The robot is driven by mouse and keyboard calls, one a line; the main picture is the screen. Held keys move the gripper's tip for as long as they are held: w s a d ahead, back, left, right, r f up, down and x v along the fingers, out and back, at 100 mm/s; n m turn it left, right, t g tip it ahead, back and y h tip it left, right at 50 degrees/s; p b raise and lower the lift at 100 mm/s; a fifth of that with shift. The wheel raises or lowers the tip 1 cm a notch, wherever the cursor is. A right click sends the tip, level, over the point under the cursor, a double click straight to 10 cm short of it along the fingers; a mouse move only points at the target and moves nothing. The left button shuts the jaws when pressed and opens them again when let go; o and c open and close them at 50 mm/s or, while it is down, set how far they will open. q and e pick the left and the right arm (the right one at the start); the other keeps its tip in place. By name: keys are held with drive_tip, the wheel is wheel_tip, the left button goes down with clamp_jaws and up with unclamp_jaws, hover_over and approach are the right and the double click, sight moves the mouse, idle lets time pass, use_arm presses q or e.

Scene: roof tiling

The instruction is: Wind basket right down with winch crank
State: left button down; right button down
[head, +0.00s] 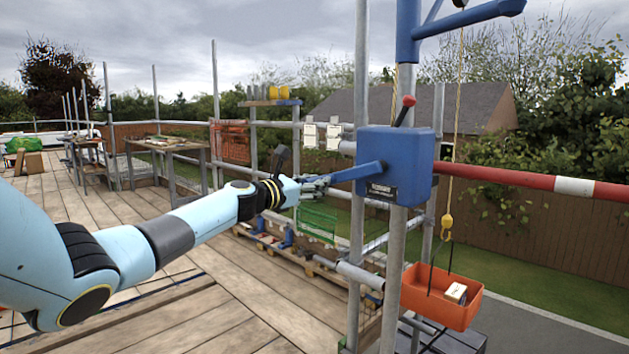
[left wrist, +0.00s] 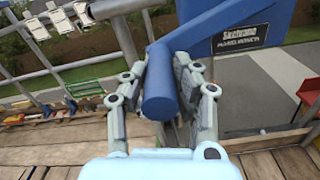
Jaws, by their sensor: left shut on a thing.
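The blue winch box (head: 394,166) is fixed to a scaffold pole, with a red-knobbed lever (head: 407,104) on top. Its blue crank (head: 357,172) points left toward my left gripper (head: 312,184). In the left wrist view my left gripper (left wrist: 163,95) has its fingers on both sides of the crank handle (left wrist: 160,92), shut on it. The orange basket (head: 441,297) hangs from a rope and yellow hook (head: 447,221) at the right, with a small pale block (head: 456,292) in it. My right gripper is not in view.
A red and white bar (head: 530,180) runs right from the winch. Scaffold poles (head: 358,230) stand close to the crank. A wooden bench (head: 168,145) stands at the back left. The plank deck (head: 240,300) below my arm is largely clear.

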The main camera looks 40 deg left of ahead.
use_arm(q)
drive_tip(key=shift+s+f, duration=0.1)
drive_tip(key=shift+f, duration=0.3)
drive_tip(key=c, duration=1)
unclamp_jaws()
drive_tip(key=shift+a, duration=0.1)
drive_tip(key=shift+r, duration=0.15)
drive_tip(key=shift+s, duration=0.1)
drive_tip(key=shift+s, duration=0.35)
drive_tip(key=s, duration=0.6)
drive_tip(key=shift+s+a, duration=0.25)
drive_tip(key=shift+s, duration=0.1)
